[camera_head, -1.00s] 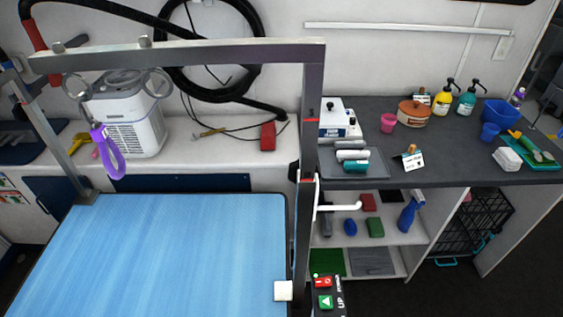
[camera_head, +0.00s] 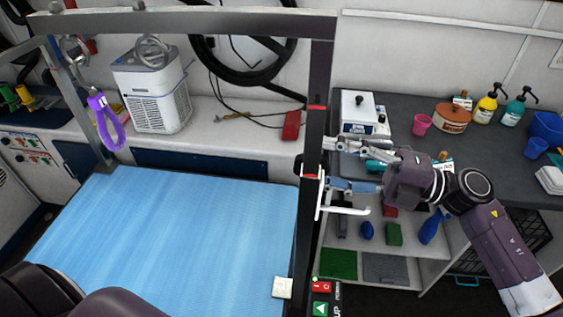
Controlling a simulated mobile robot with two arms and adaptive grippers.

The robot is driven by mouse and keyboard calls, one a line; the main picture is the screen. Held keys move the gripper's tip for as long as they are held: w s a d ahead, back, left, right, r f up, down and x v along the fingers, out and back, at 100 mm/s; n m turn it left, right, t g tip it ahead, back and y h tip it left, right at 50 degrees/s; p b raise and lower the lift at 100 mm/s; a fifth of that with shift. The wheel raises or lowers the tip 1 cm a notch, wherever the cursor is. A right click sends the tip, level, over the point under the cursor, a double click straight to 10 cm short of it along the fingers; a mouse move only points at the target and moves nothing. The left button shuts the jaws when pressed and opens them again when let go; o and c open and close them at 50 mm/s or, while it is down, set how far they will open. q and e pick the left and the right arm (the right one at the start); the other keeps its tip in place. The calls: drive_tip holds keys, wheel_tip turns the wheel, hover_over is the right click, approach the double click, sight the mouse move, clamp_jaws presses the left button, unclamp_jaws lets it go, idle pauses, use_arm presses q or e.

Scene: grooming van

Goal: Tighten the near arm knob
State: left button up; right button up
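The near post (camera_head: 318,110) of the grooming arm stands at the right edge of the blue table (camera_head: 180,225), with red marks on it. A small dark knob-like part (camera_head: 298,166) shows at the post's left side, partly hidden by the post. A white lever-like handle (camera_head: 345,210) sticks out to the right, lower on the post. My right gripper (camera_head: 328,164) comes in from the right, its fingers spread one above the other, pointing at the post between the red marks. No object shows between them; contact with the post cannot be told. My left gripper is out of view.
The overhead bar (camera_head: 180,22) spans the table, with a purple loop (camera_head: 108,125) hanging at its left. A dark counter (camera_head: 440,150) with bottles and bowls lies behind my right arm. Shelves are below it. A white block (camera_head: 283,288) sits at the table's near right corner.

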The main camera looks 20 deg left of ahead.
drive_tip(key=shift+s+a+r+n+g+h, duration=0.1)
drive_tip(key=shift+s+a+n+g+h, duration=0.15)
drive_tip(key=shift+s, duration=0.25)
drive_tip(key=shift+s+a+r+n+g+h, duration=0.15)
drive_tip(key=shift+s+n+g, duration=0.1)
drive_tip(key=shift+s+n, duration=0.15)
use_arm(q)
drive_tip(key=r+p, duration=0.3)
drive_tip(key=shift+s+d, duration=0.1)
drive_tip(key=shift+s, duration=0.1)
use_arm(e)
drive_tip(key=x, duration=0.7)
drive_tip(key=shift+f, duration=0.15)
drive_tip(key=shift+w, duration=0.1)
drive_tip(key=shift+c, duration=0.3)
drive_tip(key=shift+a, duration=0.2)
drive_tip(key=c, duration=1.2)
